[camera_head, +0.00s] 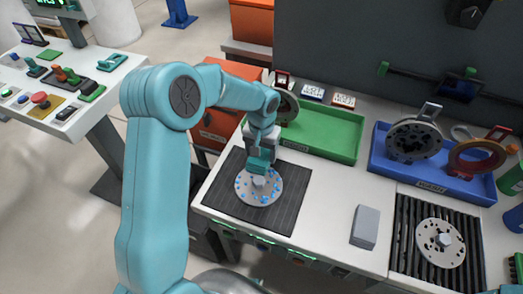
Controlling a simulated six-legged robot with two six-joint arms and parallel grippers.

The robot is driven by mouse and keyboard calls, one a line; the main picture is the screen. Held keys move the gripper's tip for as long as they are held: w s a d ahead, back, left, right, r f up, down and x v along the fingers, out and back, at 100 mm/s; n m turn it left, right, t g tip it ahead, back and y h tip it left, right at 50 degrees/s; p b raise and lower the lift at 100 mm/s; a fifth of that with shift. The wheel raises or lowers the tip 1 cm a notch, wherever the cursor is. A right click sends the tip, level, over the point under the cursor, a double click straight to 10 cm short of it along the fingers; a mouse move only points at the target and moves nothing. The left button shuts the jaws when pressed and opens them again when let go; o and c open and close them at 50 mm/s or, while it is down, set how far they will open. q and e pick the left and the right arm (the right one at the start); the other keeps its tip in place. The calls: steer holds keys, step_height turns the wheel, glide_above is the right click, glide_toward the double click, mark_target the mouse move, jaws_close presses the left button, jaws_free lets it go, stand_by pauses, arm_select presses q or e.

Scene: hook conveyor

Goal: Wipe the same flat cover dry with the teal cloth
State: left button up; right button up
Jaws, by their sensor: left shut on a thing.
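A round grey flat cover (247,196) with holes lies on a dark ribbed mat (286,210). Blue spots like droplets are scattered over its face. A small block or hub sits near its middle. My left gripper (260,160) is shut on the teal cloth (257,166), at the cover's upper edge. Whether the cloth touches the cover I cannot tell. The gripper's fingers are partly hidden by the cloth and my arm. My right gripper is not in view.
A green tray (335,135) and a blue tray (395,172) holding round parts stand behind. Another round plate (440,242) lies on a slatted rack (474,255). A grey block (365,226) stands between. A control panel (60,85) is at the left.

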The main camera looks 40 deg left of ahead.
arm_select(q)
steer(key=shift+f+b, duration=0.4)
steer(key=shift+f, duration=0.05)
stand_by(0.4)
steer(key=shift+d, duration=0.1)
